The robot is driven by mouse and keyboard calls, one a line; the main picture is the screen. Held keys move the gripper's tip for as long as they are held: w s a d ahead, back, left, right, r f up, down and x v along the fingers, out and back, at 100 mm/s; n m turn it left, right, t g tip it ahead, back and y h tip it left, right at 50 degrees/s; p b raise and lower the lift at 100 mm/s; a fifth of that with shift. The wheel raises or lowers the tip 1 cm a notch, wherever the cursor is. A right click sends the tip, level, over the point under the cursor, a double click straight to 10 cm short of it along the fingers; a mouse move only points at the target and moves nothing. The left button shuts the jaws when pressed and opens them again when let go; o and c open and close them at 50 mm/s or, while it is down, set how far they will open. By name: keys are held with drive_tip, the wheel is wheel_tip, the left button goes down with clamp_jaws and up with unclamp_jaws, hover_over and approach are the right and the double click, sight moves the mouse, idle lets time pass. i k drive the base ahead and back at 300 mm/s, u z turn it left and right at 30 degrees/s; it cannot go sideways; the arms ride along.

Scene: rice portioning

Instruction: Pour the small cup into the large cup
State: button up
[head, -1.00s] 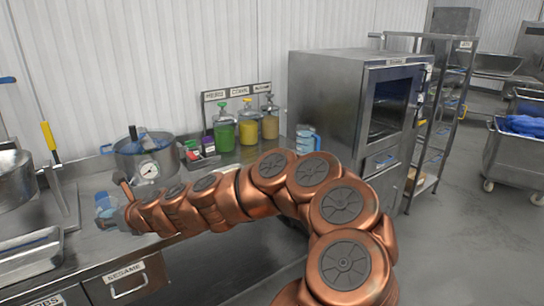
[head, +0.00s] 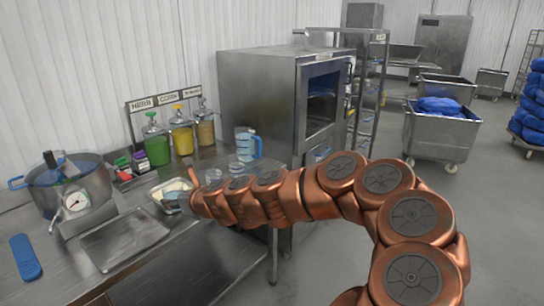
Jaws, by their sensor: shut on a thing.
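My gripper (head: 187,204) is at the left end of my copper arm, low over the counter beside a small tray of pale contents. It is shut on a small clear bluish cup (head: 172,203), which is mostly hidden; its tilt and contents cannot be told. The large cup (head: 244,146), clear with blue markings and a blue handle on its right, stands upright on the counter in front of the oven. It is to the right of and behind my gripper, apart from it.
The pale-filled tray (head: 157,197) lies by my gripper. Small clear containers (head: 237,168) (head: 213,175) stand between it and the large cup. Behind are sauce jars (head: 157,148); at left, a pot (head: 75,188) and an empty metal tray (head: 122,238). The oven (head: 268,100) bounds the right.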

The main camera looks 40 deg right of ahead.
sight(237, 166)
drive_tip(key=z, duration=1)
drive_tip(key=i, duration=1.35)
drive_tip(key=u, duration=1.1)
